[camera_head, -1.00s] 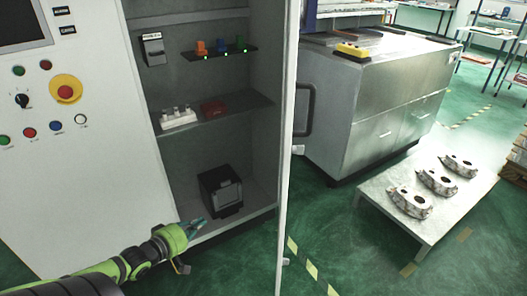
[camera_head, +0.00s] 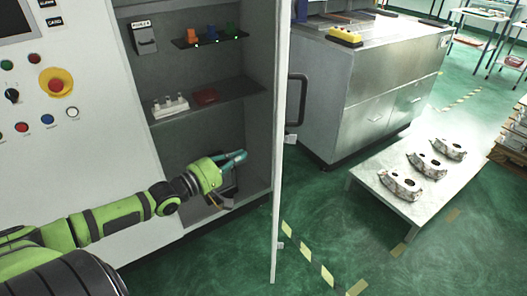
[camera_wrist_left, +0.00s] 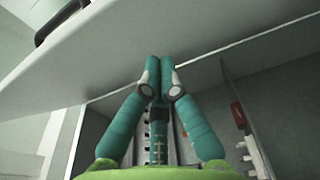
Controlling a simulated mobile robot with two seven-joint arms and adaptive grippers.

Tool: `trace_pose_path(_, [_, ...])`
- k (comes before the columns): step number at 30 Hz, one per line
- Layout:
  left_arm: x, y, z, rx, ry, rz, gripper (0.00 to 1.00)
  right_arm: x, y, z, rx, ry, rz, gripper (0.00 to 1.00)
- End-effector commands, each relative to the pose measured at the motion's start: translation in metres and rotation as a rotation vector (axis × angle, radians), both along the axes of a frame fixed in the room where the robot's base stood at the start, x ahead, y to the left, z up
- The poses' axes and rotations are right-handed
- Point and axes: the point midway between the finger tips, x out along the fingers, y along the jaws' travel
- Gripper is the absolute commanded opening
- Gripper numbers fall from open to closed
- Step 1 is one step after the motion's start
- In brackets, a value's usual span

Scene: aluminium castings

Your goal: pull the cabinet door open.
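The cabinet door (camera_head: 281,150) stands open, seen almost edge-on as a tall white panel in the head view. Its dark handle (camera_head: 297,100) is on the right side of the panel. In the left wrist view the pale door panel (camera_wrist_left: 110,55) crosses the top, with the dark handle (camera_wrist_left: 62,20) at upper left. My left gripper (camera_head: 240,156) is in front of the cabinet's lower opening, left of the door panel, its fingers pointing right toward it. In the left wrist view its teal fingertips (camera_wrist_left: 160,62) are together with nothing visible between them. My right gripper is not in view.
The cabinet has shelves (camera_head: 210,100) with switches and small parts. A black box at its bottom is mostly hidden by my gripper. Right of the door stand a grey metal cabinet (camera_head: 375,90) and a low table (camera_head: 400,215) with castings. Green floor (camera_head: 320,215) lies clear between.

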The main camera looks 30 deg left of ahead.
Motion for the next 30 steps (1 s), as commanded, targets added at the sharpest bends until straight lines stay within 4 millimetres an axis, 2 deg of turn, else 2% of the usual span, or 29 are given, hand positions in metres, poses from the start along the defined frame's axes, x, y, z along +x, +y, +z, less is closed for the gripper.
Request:
trace_pose_path(10, [0.041,-0.01,0.002,0.0,-0.003,0.0,0.0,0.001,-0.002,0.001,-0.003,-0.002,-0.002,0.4])
trace_pose_path(15, [0.053,-0.031,0.004,-0.002,-0.001,0.0,0.0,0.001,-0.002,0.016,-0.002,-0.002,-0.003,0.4])
trace_pose_path(21, [0.06,-0.042,0.001,0.0,0.001,0.0,0.0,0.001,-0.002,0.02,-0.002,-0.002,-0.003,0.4])
trace_pose_path(30, [0.06,-0.044,0.0,0.002,0.001,0.0,0.0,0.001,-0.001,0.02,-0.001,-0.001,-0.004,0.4])
